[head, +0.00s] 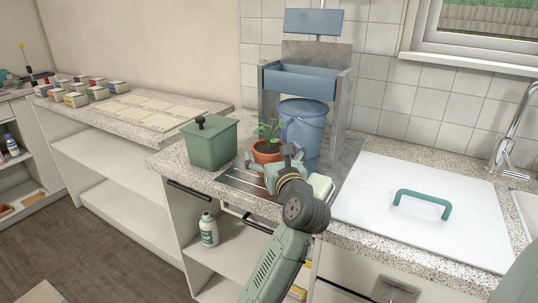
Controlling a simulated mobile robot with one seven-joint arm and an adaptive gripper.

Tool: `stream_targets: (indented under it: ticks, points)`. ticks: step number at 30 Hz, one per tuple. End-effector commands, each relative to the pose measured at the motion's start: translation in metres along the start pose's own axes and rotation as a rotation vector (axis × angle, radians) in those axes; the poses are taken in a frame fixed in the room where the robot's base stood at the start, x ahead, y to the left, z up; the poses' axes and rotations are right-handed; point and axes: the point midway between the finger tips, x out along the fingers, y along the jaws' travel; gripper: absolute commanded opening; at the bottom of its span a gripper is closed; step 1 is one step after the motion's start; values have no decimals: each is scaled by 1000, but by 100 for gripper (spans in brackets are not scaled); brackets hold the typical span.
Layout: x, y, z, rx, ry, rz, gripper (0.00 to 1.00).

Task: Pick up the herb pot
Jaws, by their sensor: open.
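The lower front of the pot is partly hidden by my gripper.
A green lidded box (208,146) stands close to the left. A blue bucket (303,125) under a grey stand (346,100) is right behind. A pale block (320,186) lies to the right, then a white lid with a green handle (423,204).

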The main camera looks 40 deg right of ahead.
Motion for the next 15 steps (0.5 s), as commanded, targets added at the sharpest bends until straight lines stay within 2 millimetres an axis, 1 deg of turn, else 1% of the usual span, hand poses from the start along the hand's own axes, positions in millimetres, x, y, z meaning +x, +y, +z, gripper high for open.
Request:
stream_targets:
  ticks: [3,9,15]
  points:
    - [6,0,0,-1,0,0,96]
    - [6,0,-1,-1,0,0,96]
    - [6,0,0,-1,0,0,82]
